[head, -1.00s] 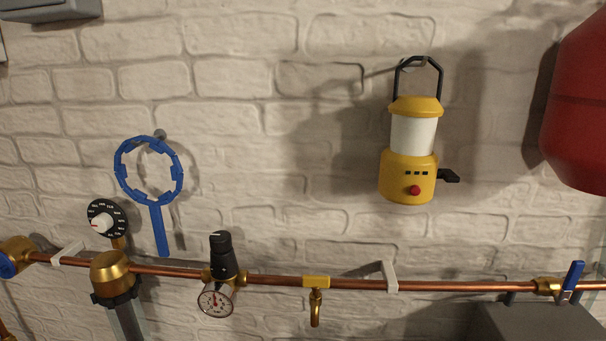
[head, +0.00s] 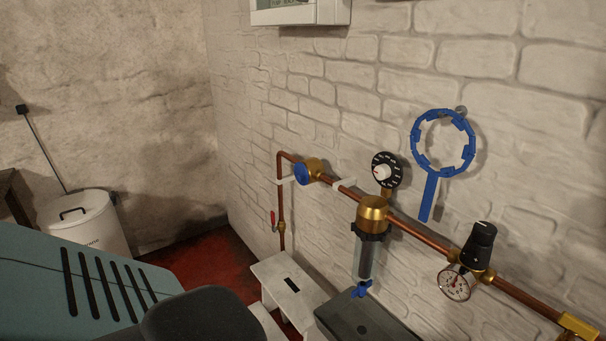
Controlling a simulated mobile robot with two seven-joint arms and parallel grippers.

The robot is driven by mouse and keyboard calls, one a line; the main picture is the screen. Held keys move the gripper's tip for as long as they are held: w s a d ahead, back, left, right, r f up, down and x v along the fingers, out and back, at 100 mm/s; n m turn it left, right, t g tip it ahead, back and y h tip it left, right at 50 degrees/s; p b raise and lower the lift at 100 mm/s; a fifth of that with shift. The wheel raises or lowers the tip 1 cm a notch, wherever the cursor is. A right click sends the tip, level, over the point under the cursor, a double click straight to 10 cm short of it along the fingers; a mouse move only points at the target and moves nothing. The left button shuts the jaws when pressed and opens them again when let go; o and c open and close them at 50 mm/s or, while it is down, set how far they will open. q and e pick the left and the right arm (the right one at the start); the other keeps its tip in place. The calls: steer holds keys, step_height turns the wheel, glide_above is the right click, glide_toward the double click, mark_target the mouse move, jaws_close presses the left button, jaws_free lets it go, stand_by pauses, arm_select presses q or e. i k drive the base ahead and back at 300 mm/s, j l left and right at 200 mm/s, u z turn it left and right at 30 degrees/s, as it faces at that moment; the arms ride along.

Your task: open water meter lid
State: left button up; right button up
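The water meter (head: 315,167) is a brass body on the copper pipe, near the pipe's left end by the wall corner. Its round blue lid (head: 301,174) faces left and looks closed, though it is small and seen at an angle. Neither of my grippers is in view.
A copper pipe (head: 412,229) runs along the white brick wall, with a brass-topped filter (head: 372,213), black dial (head: 386,170) and pressure gauge (head: 455,283). A blue ring wrench (head: 428,197) hangs above. A white step stool (head: 287,283), grey box (head: 365,323) and white bin (head: 84,222) stand below.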

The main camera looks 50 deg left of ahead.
mark_target(301, 174)
steer(key=u, duration=1.6)
